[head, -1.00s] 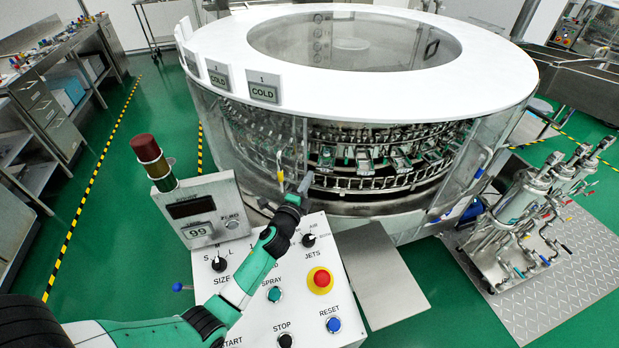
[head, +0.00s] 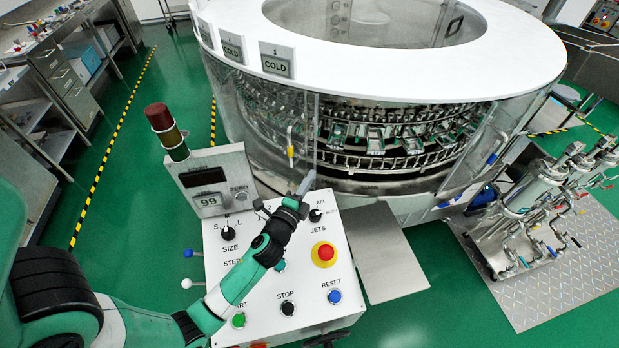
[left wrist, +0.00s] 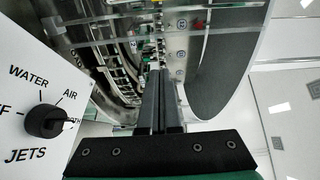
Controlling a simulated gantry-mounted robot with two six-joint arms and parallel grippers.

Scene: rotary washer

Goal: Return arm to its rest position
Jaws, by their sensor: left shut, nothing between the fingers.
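My left arm (head: 240,277) comes in from the lower left and reaches over the white control panel (head: 303,262). My left gripper (head: 306,184) is shut and empty at the panel's far edge, in front of the washer's clear wall. In the left wrist view its two fingers (left wrist: 163,103) lie side by side with nothing between them. The JETS knob (head: 315,215) is close to the right of the gripper in the head view. It also shows at the left in the left wrist view (left wrist: 46,120). The arm covers part of the panel's buttons.
The rotary washer (head: 540,82) with its white top stands behind the panel. A display box (head: 213,178) with a signal lamp (head: 166,130) rises at the panel's left. A pump unit (head: 525,205) stands at the right. Green floor is open at the left.

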